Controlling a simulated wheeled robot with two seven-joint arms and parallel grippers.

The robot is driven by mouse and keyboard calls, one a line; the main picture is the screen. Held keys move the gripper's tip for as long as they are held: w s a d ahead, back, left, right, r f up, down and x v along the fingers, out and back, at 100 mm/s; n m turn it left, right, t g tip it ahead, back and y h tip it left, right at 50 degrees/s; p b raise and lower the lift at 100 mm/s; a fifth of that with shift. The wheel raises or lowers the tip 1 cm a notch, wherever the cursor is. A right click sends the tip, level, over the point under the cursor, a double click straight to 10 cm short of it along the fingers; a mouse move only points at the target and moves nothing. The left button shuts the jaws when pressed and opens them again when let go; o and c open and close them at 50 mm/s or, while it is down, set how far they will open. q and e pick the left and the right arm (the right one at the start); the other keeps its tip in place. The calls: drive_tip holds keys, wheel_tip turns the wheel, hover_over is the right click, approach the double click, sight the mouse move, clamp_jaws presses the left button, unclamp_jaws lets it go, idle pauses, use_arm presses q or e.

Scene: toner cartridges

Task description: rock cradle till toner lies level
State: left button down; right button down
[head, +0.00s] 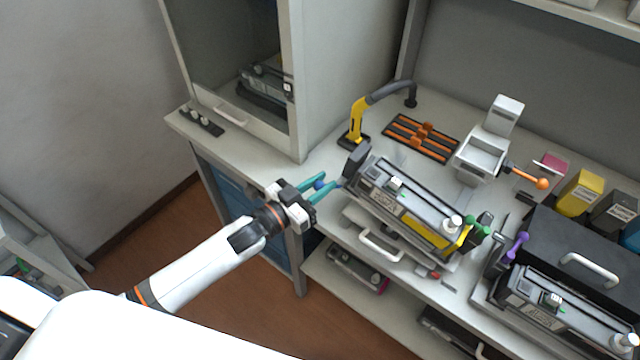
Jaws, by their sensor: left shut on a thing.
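A toner cartridge (405,205), dark grey with a yellow strip along its front, lies in the rocking cradle on the bench. The cradle's dark end handle (356,160) stands up at its left end. My left gripper (339,184), with teal fingers, reaches in from the left and is shut at this handle. The exact contact is too small to make out. The cartridge slopes down to the right in the picture; I cannot tell its true tilt or how the toner lies inside. My right gripper is not in view.
A second cartridge (560,308) lies at the right by a black box (585,250). Behind the cradle are a yellow-handled hose nozzle (356,122), a rack with orange bars (421,137) and a grey scale-like device (482,155). A cabinet (345,70) stands at the left.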

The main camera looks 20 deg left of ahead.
use_arm(q)
drive_tip(key=f+n+b, duration=0.1)
drive_tip(key=f, duration=0.1)
drive_tip(key=f+n+b, duration=0.1)
drive_tip(key=f+n, duration=0.1)
drive_tip(key=f, duration=0.1)
drive_tip(key=a+f+n+b, duration=0.1)
drive_tip(key=f+b, duration=0.1)
drive_tip(key=shift+w+f+t, duration=0.1)
drive_tip(key=shift+f+t, duration=0.05)
drive_tip(key=shift+t, duration=0.15)
drive_tip(key=c, duration=1.3)
unclamp_jaws()
drive_tip(key=shift+o, duration=0.5)
drive_tip(key=shift+r, duration=0.2)
drive_tip(key=b+v, duration=0.2)
drive_tip(key=v, duration=1)
